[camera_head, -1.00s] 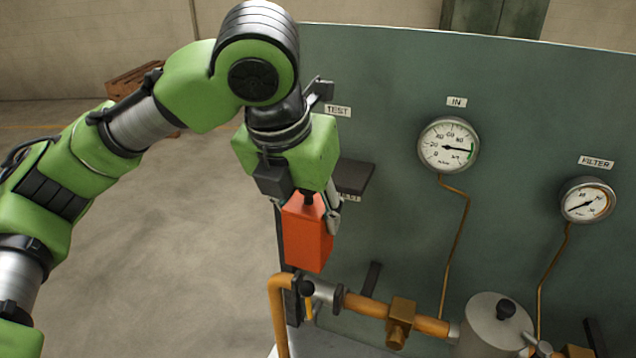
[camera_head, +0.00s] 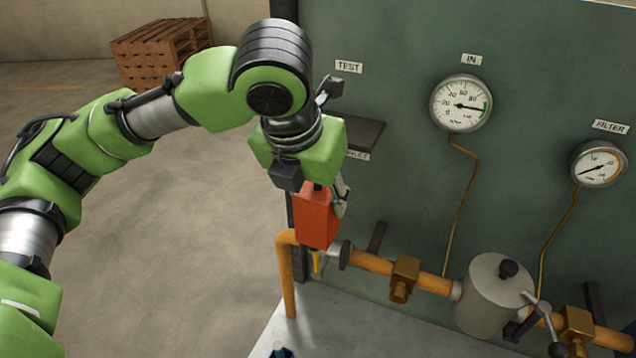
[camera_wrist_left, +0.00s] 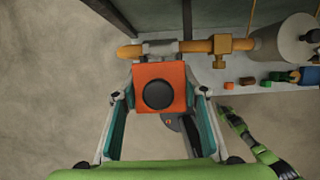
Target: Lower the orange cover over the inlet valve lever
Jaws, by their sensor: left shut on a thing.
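The orange cover (camera_head: 316,219) is a tall box with a black knob on top; it also shows in the left wrist view (camera_wrist_left: 142,74). My left gripper (camera_head: 322,193) is shut on it, with fingers on either side of the knob in the left wrist view (camera_wrist_left: 160,96). The cover hangs upright in front of the left end of the orange pipe (camera_head: 432,284). A bit of the yellow lever (camera_head: 316,264) shows just below the cover; the rest of the inlet valve is hidden. Whether the cover touches the valve I cannot tell.
The green panel (camera_head: 400,170) with gauges stands behind. A dark shelf (camera_head: 360,133) juts out beside my gripper. An upright orange pipe (camera_head: 287,280) stands at left, a grey canister (camera_head: 490,300) at right.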

